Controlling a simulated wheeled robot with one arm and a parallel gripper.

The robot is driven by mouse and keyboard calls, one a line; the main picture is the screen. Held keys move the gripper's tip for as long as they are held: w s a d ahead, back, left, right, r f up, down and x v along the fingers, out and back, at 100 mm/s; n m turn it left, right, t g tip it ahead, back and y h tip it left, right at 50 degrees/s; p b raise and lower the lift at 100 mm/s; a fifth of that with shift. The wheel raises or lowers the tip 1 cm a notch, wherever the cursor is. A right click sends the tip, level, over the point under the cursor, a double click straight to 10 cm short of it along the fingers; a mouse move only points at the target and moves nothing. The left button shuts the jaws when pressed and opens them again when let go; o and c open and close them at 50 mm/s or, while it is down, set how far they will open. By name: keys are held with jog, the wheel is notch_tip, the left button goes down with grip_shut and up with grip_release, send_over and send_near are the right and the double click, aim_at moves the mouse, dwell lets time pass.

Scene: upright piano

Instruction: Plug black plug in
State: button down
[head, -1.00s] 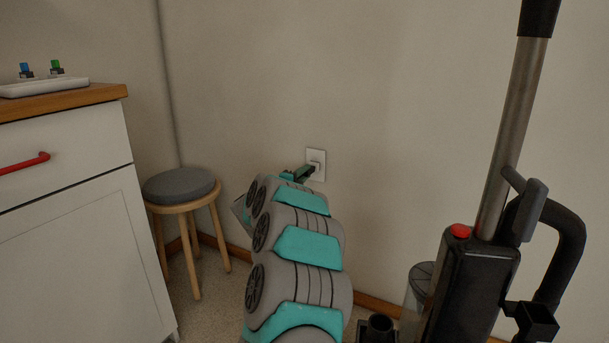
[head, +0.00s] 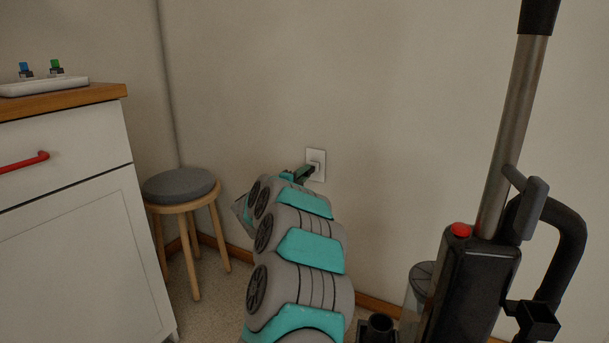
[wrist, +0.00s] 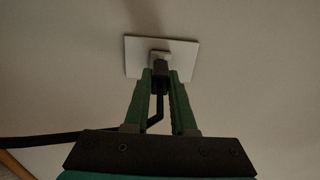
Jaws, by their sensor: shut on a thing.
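The black plug (wrist: 160,80) is held between the green fingers of my gripper (wrist: 162,82) in the wrist view. Its far end meets the raised grey socket (wrist: 159,57) on the white wall plate (wrist: 184,53); I cannot tell how deep it sits. Its black cable (wrist: 60,139) hangs below the fingers and runs off to the left. In the head view the wall plate (head: 320,154) is on the wall, with my gripper (head: 309,172) right at its front. The plug itself is too small to make out there.
A round stool (head: 180,186) with a grey seat stands left of my arm. A white cabinet (head: 75,235) with a red handle is at the far left, with a tray (head: 45,88) on top. An upright vacuum cleaner (head: 475,275) stands at the right.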

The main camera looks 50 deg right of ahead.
jog(key=shift+w+d, duration=0.15)
jog(key=shift+d, duration=0.2)
dwell(0.7)
jog(key=c, duration=0.7)
grip_release()
jog(key=shift+o, duration=0.2)
jog(key=v, duration=0.7)
jog(key=shift+a+p, duration=0.4)
